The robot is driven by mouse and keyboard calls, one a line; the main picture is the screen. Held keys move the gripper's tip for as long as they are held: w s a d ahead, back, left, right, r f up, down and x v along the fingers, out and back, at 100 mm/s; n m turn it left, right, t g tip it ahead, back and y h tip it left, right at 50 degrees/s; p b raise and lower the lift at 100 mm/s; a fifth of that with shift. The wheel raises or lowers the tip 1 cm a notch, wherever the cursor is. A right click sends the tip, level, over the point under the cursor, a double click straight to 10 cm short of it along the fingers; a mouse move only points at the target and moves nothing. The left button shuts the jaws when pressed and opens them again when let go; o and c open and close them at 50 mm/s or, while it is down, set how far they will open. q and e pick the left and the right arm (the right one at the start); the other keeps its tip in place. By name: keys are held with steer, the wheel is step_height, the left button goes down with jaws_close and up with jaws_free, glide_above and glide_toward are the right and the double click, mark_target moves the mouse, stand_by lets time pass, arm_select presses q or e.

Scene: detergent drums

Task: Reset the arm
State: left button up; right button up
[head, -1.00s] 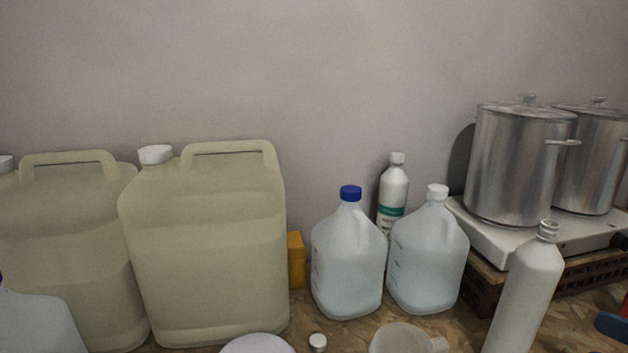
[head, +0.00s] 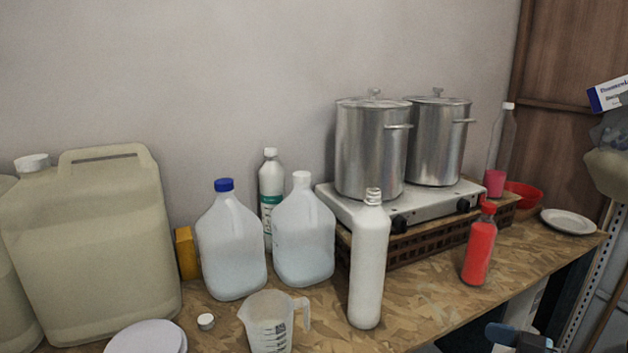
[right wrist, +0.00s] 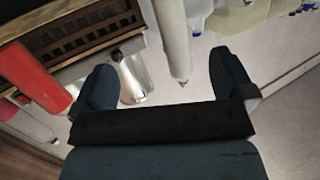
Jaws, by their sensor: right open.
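My right gripper (right wrist: 165,82) is open in the right wrist view, with its two dark fingers apart. A white bottle (right wrist: 172,40) shows beyond the gap between them, and nothing is gripped. In the head view only a small blue part of my right arm or gripper shows at the bottom right edge. The white uncapped bottle (head: 368,265) stands upright on the wooden counter (head: 420,310). My left gripper is not in view.
A red bottle (head: 479,245) stands right of the white bottle. Two steel pots (head: 371,150) sit on a hotplate (head: 425,205). Clear jugs (head: 231,250), a measuring cup (head: 268,322) and a large canister (head: 90,250) stand to the left. A plate (head: 568,221) lies far right.

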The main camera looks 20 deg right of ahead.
steer(key=s+a+f+m+g+h, duration=0.1)
steer(key=s+a+f+g+h, duration=0.1)
steer(key=a+f, duration=0.85)
steer(key=s+a+f+m+g+h, duration=0.1)
steer(key=s+a+f+m+h, duration=0.1)
steer(key=a+f, duration=0.85)
steer(key=s+a+f, duration=0.2)
steer(key=a+f, duration=0.2)
steer(key=a, duration=0.3)
arm_select(q)
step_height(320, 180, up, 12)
steer(key=p, duration=1.3)
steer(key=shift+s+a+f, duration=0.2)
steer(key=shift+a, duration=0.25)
arm_select(e)
step_height(320, 180, up, 11)
steer(key=d+n, duration=0.1)
steer(key=shift+s+r+h, duration=0.2)
steer(key=shift+s+h, duration=0.1)
steer(key=shift+h, duration=0.1)
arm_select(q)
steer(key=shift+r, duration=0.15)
